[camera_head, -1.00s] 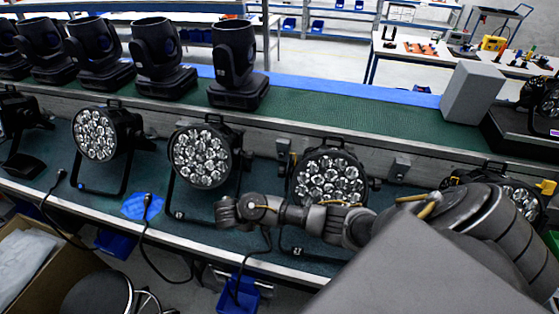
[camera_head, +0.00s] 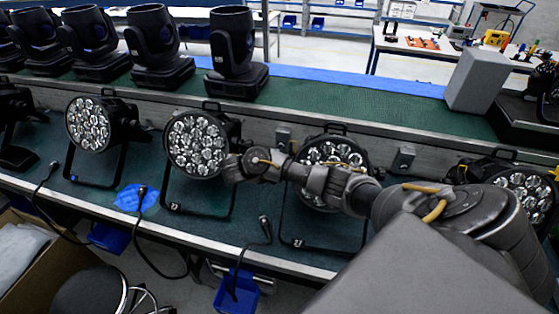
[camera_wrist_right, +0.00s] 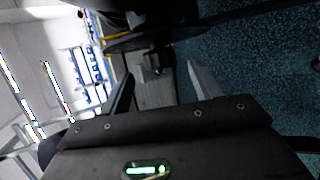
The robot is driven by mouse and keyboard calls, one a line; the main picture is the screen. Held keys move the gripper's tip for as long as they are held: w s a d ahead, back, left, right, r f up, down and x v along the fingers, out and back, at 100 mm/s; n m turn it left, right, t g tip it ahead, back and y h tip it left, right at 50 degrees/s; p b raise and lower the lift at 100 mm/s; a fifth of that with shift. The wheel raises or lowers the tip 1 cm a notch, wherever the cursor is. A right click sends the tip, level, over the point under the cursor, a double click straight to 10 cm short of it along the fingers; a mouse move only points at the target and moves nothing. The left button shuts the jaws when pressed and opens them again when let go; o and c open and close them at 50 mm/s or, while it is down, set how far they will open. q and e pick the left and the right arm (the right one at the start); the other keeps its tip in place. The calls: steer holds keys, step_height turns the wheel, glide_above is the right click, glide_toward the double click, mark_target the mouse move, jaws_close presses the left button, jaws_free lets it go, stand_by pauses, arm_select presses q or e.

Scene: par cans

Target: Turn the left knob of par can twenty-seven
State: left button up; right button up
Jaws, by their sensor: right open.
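Several black par cans with round LED faces stand in a row on the lower bench. No number is readable, so I cannot tell which is twenty-seven. One par can (camera_head: 196,145) is just left of my right wrist; another par can (camera_head: 330,155) is partly hidden behind my right forearm. In the right wrist view my right gripper (camera_wrist_right: 160,70) is open. A small dark knob-like part (camera_wrist_right: 152,66) shows between or beyond its fingers, below a dark can body (camera_wrist_right: 130,20); contact cannot be told. My left gripper is out of view.
A raised green bench (camera_head: 330,105) with moving-head lights (camera_head: 236,50) runs behind the cans. A grey box (camera_head: 475,80) stands on it. Grey sockets (camera_head: 403,157) sit on the rail. Loose cables (camera_head: 262,240) hang over the front edge, above blue bins (camera_head: 236,290).

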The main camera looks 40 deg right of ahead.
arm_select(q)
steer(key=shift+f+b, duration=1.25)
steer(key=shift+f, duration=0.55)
arm_select(e)
steer(key=shift+x, duration=2.35)
